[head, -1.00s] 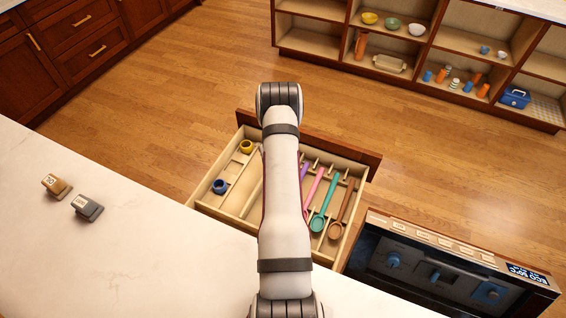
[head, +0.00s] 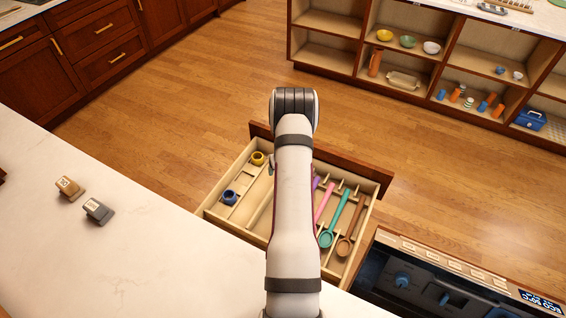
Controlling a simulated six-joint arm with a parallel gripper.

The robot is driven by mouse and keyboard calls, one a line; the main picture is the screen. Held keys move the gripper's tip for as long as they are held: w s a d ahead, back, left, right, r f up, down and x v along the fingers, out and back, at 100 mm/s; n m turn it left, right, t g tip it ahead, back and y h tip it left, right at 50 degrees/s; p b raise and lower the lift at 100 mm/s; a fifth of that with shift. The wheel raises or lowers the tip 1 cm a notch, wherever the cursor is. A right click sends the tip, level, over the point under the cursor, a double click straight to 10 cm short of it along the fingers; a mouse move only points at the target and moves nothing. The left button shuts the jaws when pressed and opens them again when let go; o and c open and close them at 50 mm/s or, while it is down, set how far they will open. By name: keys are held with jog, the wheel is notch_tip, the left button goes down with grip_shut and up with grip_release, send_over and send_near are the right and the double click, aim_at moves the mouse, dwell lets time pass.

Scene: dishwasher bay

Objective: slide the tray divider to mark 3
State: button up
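The open drawer holds a pale wooden tray (head: 213,212) split into compartments by thin slats. One long slat (head: 259,212) runs lengthwise just left of my arm; I cannot tell whether it is the sliding divider. No mark 3 is readable. My arm crosses over the middle of the tray and hides that part. My gripper is hidden behind the arm, apart from a small grey piece at its left edge that I cannot identify.
A dark appliance with knobs (head: 440,290) stands right of the drawer. Floor beyond the drawer is clear.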

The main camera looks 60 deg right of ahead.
jog(key=v, duration=1.3)
jog(key=shift+r, duration=0.1)
jog(key=w+a+r+n+y, duration=0.1)
jog(key=w+a+r+n, duration=0.3)
jog(key=a, duration=0.4)
jog(key=w+a+r+n+y, duration=0.2)
jog(key=a+r+n, duration=0.2)
jog(key=a+n, duration=0.35)
jog(key=w+a+r+n+y, duration=0.1)
jog(key=w+a+r+n, duration=0.3)
jog(key=a, duration=0.4)
jog(key=s+a+r+n+g, duration=0.1)
jog(key=s+a+r+n, duration=0.2)
jog(key=s+a+n, duration=0.6)
jog(key=s+a+r+n+g+y, duration=0.1)
jog(key=s+a+r+n+g, duration=0.1)
jog(key=s+a+n, duration=0.8)
jog(key=a+n, duration=0.2)
jog(key=n, duration=0.3)
jog(key=shift+a+r, duration=0.3)
jog(key=shift+r, duration=0.1)
